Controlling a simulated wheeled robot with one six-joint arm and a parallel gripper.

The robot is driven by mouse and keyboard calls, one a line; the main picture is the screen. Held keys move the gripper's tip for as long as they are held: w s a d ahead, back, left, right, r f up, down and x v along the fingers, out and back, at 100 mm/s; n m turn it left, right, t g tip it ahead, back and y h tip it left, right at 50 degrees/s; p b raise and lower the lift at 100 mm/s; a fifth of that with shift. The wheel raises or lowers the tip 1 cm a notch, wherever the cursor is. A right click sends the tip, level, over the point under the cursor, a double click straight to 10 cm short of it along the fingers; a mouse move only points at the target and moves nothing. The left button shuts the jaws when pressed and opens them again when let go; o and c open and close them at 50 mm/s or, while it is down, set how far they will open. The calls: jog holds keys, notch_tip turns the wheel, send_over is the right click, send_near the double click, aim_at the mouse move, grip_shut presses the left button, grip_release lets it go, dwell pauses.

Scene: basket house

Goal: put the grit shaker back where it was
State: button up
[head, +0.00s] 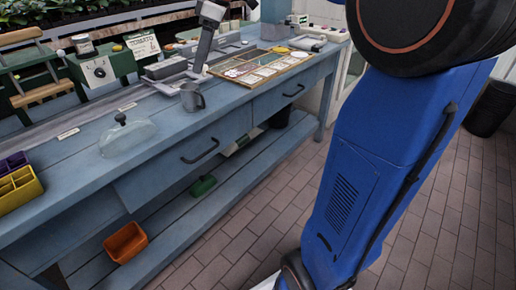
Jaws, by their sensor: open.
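No object is clearly recognisable as the grit shaker. A small grey metal cup with a handle (192,97) stands upright on the blue bench (215,118), near its middle. A small jar with a dark lid (84,45) sits at the back left, by a green box with a white front (98,72). I cannot tell whether either is the shaker. Small white labels lie on the bench, one at the left (68,133) and one farther back (127,106).
A clear dome with a black knob (127,138) sits on the front left bench. Yellow and purple divided boxes (18,188) stand at the left edge. A wooden compartment tray (262,66) lies farther back.

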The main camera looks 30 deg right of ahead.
jog(key=s+d+f+m+t+h, duration=0.1)
jog(key=s+f+m+h, duration=0.1)
jog(key=s+f+m, duration=0.4)
jog(key=s+d+f+m+t+h, duration=0.1)
jog(key=s+f+m, duration=0.4)
jog(key=s+f, duration=1)
jog(key=s, duration=0.8)
jog(key=shift+s+d+m+t+h, duration=0.2)
jog(key=shift+d+m+t+h, duration=0.1)
jog(key=shift+d+m+h, duration=0.1)
